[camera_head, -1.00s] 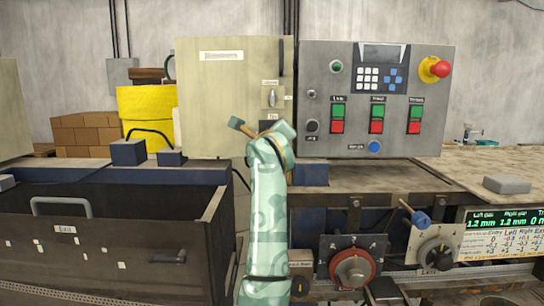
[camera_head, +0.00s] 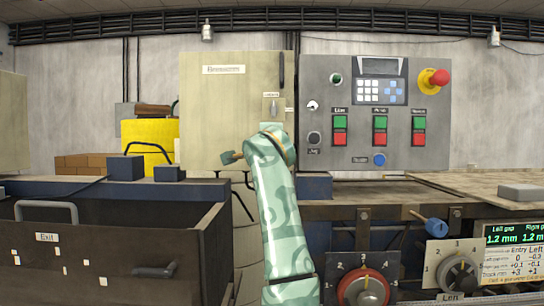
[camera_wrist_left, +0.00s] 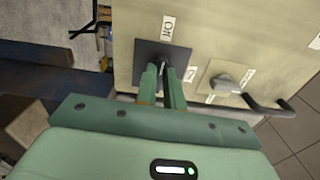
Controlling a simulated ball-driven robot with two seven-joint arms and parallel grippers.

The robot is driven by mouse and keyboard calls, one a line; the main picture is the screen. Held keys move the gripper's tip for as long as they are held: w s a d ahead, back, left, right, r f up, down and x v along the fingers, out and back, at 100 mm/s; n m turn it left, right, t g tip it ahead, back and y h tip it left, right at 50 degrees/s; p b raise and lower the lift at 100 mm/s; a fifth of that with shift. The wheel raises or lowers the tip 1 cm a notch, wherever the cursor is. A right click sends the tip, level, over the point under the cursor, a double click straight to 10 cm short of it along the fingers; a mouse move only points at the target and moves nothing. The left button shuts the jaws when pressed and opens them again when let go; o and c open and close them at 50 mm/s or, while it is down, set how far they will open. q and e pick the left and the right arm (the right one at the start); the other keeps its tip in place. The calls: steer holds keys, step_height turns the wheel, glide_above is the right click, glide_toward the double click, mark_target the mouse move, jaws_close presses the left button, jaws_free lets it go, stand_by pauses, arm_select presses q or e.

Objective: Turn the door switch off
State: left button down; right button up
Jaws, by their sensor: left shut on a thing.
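The beige cabinet door (camera_head: 222,110) stands upright behind my left gripper. My left gripper (camera_wrist_left: 162,70) is shut on the small switch handle in front of this plate; the fingers hide most of the handle. In the head view, my left gripper (camera_head: 268,135) covers the dark plate. A second switch, a grey knob on a light plate (camera_head: 273,107), is just above it and also shows in the wrist view (camera_wrist_left: 222,83). My right gripper is not in view.
A grey control panel (camera_head: 350,150) with green and red buttons and a red emergency knob (camera_head: 438,77) is close on the right. A black door handle (camera_head: 282,70) is above the switches. A dark bin (camera_head: 100,240) stands at lower left.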

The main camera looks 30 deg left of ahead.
arm_select(q)
steer(key=shift+n, duration=0.3)
stand_by(0.4)
steer(key=c, duration=1.5)
jaws_free()
steer(key=shift+w, duration=0.15)
steer(key=b+v, duration=0.2)
steer(key=v, duration=1.4)
steer(key=shift+s+b, duration=0.25)
steer(key=shift+b, duration=0.15)
